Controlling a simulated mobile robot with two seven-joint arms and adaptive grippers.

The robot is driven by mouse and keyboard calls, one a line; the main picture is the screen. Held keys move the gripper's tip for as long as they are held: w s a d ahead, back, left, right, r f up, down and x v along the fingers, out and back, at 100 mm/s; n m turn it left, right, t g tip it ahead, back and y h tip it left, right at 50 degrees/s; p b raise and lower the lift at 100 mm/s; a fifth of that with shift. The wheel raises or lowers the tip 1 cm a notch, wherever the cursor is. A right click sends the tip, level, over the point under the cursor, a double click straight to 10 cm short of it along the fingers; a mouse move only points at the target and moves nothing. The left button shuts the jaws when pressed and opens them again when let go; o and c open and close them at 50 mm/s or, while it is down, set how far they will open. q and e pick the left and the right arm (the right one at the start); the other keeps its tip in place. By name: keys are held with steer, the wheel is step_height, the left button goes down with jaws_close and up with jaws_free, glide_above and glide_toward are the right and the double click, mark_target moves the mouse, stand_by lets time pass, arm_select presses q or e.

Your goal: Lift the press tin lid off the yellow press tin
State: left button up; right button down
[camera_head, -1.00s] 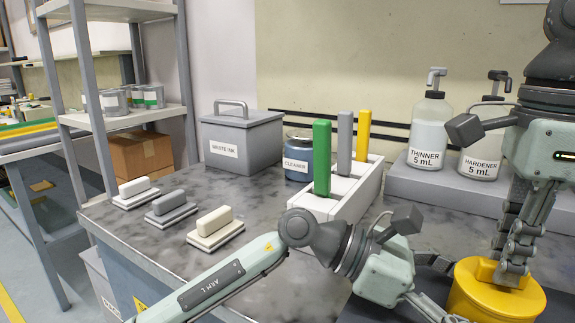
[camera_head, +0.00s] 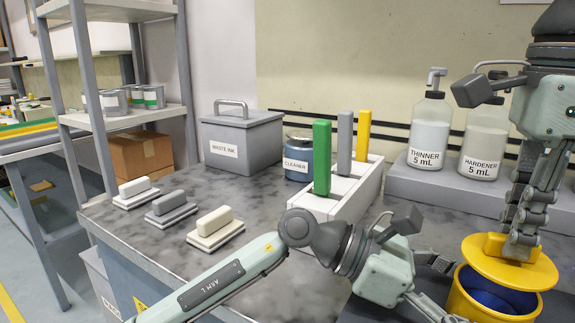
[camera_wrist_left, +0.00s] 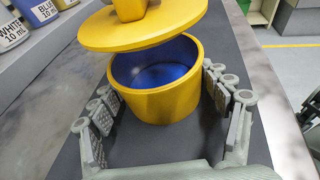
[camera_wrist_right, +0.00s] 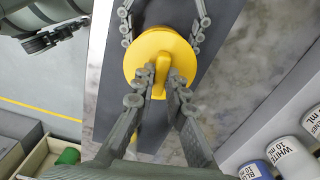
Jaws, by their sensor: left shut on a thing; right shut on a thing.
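The press tin lid (camera_head: 488,266), a flat yellow disc with a raised grip, is off the rim of the yellow press tin (camera_head: 472,303). It hangs tilted above the tin, with a gap showing the tin's blue inside. My right gripper (camera_head: 517,240) is shut on the lid's grip; the right wrist view shows its fingers on either side of the grip (camera_wrist_right: 152,80). My left gripper (camera_wrist_left: 160,90) is shut around the tin body (camera_wrist_left: 155,102), which stands upright on the bench. In the left wrist view the lid (camera_wrist_left: 125,32) is above and apart from the tin.
Thinner (camera_head: 429,135) and hardener (camera_head: 483,140) pump bottles stand on a grey riser behind the tin. A white rack (camera_head: 340,200) holds green, grey and yellow upright pieces. Bottles (camera_wrist_left: 40,10) line the left wrist view's left edge.

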arm_select(q)
steer(key=shift+f, duration=0.1)
arm_select(e)
steer(key=shift+r, duration=2)
arm_select(q)
steer(key=o, duration=1.9)
